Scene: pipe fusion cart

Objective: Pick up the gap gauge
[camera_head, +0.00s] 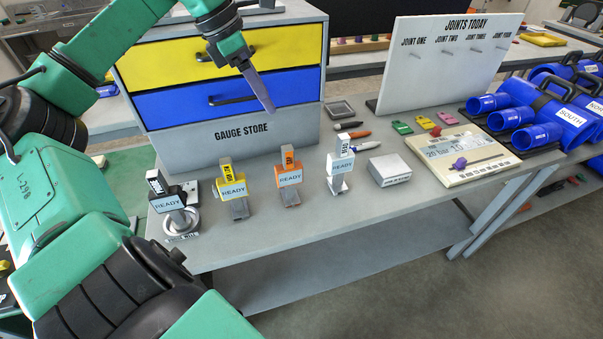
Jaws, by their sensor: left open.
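Four gauges stand upright in a row on the grey bench, each with a READY tag. The orange gauge (289,177) has small top lettering that may read GAP, but it is too small to be sure. Beside it are a yellow gauge (233,188) on its left, a white gauge (340,168) on its right, and a black gauge (170,203) at the far left. My left gripper (267,106) is open and empty. It hangs in front of the blue drawer, above and behind the orange gauge, apart from it. My right gripper is out of view.
The gauge store cabinet (240,132) with yellow and blue drawers stands behind the row. A small grey block (389,170), marker pens (353,135), a beige scale-like device (460,155), a joints board (450,55) and blue pipes (545,115) lie to the right. The bench's front strip is clear.

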